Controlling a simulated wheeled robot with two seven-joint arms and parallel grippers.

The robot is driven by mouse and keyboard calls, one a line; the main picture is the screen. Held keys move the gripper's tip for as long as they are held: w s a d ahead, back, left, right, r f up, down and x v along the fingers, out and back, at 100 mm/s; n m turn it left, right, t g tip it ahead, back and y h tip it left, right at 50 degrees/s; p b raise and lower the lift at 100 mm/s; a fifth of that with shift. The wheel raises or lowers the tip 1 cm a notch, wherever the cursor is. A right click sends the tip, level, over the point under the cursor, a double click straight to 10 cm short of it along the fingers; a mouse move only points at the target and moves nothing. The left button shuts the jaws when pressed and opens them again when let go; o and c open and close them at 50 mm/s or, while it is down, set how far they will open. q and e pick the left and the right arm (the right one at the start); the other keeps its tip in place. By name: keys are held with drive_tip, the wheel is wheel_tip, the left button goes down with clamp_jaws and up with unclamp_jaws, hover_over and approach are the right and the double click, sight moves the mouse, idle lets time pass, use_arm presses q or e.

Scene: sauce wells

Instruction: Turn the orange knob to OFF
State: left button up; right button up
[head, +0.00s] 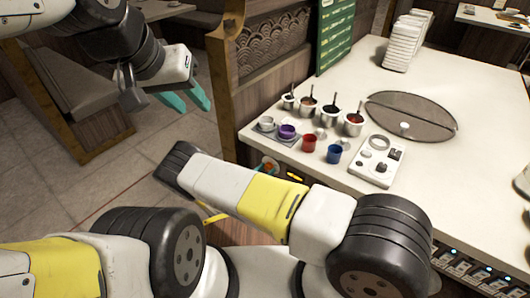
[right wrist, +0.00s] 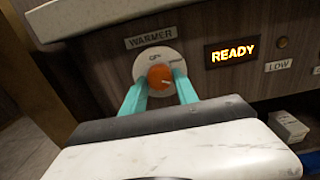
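The orange knob (right wrist: 160,77) sits on a round white dial plate under a WARMER label (right wrist: 150,38) in the right wrist view. Small lettering above the knob looks like OFF, and a pale mark on the knob points to the lower right. My right gripper's (right wrist: 160,84) teal fingers lie on either side of the knob; I cannot tell whether both press on it. In the head view, my right arm hides most of that gripper. My left gripper (head: 190,99) is open and empty, away to the left of the counter.
A lit READY display (right wrist: 232,52) and a LOW label (right wrist: 278,66) are right of the knob on the wooden panel. On the counter (head: 400,215) above stand several sauce wells (head: 330,112), a purple cup (head: 287,131), a red cup (head: 309,143) and a blue cup (head: 334,154).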

clamp_jaws()
drive_tip(key=shift+n, duration=0.4)
drive_tip(key=n, duration=1.6)
drive_tip(key=shift+s+r+n, duration=0.1)
drive_tip(key=shift+n, duration=0.2)
drive_tip(key=n, duration=0.6)
drive_tip(key=shift+n, duration=0.4)
